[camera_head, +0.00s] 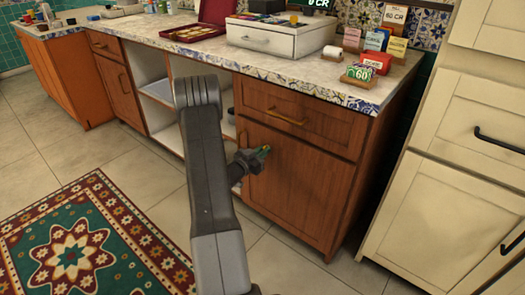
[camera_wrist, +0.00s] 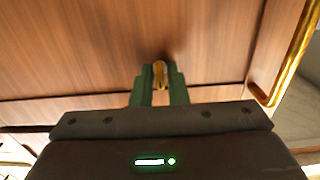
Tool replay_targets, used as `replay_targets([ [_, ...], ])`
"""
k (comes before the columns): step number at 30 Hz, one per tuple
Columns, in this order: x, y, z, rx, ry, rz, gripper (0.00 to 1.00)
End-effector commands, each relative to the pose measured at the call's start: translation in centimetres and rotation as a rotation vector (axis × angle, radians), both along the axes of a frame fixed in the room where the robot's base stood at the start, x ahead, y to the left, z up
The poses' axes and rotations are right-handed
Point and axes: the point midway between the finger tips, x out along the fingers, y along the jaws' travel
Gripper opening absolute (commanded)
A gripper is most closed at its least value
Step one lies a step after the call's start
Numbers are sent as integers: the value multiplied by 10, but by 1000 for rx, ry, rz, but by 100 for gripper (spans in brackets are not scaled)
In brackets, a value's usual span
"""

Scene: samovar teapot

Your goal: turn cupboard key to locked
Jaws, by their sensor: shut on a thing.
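The cupboard is the wooden one with a drawer above a door (camera_head: 300,190), below the counter. My gripper (camera_head: 265,150) is at the upper left part of this door. In the wrist view its green fingers (camera_wrist: 160,78) are shut on a small brass key (camera_wrist: 159,70) at the door face (camera_wrist: 80,50). The key's bow shows between the fingertips; its shaft and the keyhole are hidden. I cannot tell from its angle whether it is locked. The key cannot be made out in the head view.
A brass handle (camera_wrist: 290,60) is to the right of the key in the wrist view. The drawer above has a brass pull (camera_head: 284,117). Open shelves (camera_head: 155,90) lie left, cream drawers (camera_head: 450,180) right. A rug (camera_head: 85,240) covers the floor at left.

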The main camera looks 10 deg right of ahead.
Motion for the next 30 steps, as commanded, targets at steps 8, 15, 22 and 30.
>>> replay_targets([
  [8, 0, 0, -1, -13, 19, 1, 0],
  [15, 0, 0, -1, -13, 19, 0, 0],
  [22, 0, 0, -1, -13, 18, 0, 29],
  [30, -4, 6, 0, -13, 19, 2, 29],
])
